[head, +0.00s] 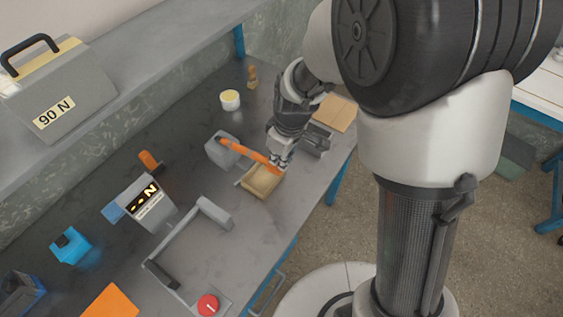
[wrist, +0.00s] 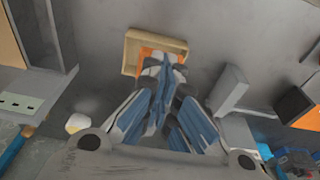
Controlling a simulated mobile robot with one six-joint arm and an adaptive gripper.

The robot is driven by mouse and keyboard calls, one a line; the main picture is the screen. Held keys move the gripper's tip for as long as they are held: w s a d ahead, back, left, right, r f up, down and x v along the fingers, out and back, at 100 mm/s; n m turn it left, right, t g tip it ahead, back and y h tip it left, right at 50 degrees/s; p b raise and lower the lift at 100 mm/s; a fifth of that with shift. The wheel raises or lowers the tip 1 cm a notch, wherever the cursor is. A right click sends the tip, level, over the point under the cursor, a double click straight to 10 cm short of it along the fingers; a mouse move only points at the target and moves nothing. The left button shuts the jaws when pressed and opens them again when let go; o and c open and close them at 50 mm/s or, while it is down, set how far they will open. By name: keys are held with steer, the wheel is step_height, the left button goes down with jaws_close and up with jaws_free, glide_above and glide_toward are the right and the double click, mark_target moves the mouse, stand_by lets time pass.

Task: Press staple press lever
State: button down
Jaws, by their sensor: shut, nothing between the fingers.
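The staple press is a grey block (head: 221,151) with a long orange lever (head: 243,150) on the bench in the head view. The lever reaches right, over a shallow wooden tray (head: 247,188). My gripper (head: 277,168) points down at the lever's free end, its fingers shut and empty. In the wrist view the closed fingertips (wrist: 165,62) lie over the tray (wrist: 132,58), with a bit of orange (wrist: 146,53) showing beside them. The fingers hide most of the lever there. I cannot tell whether they touch it.
A display box (head: 146,203), a grey frame (head: 183,240) and a red button (head: 208,305) stand left and nearer. A white cup (head: 230,100) stands behind the press, and a light brown board (head: 336,113) lies to the right. A 90 N case (head: 57,95) is on the shelf.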

steer(key=s+d+r+p, duration=0.2)
steer(key=d+r, duration=0.1)
steer(key=r, duration=0.5)
steer(key=shift+s+d, duration=0.2)
steer(key=shift+r, duration=0.1)
stand_by(0.3)
steer(key=s+d+r+m+t, duration=0.1)
steer(key=s+d+r+m, duration=0.3)
steer(key=s+r, duration=0.3)
steer(key=s+d+r+m+t+h, duration=0.1)
steer(key=s+d+r+m, duration=0.3)
steer(key=s, duration=0.6)
step_height(320, 180, up, 3)
steer(key=shift+d+r+m+t, duration=0.15)
steer(key=shift+m+t, duration=0.55)
steer(key=shift+m, duration=0.5)
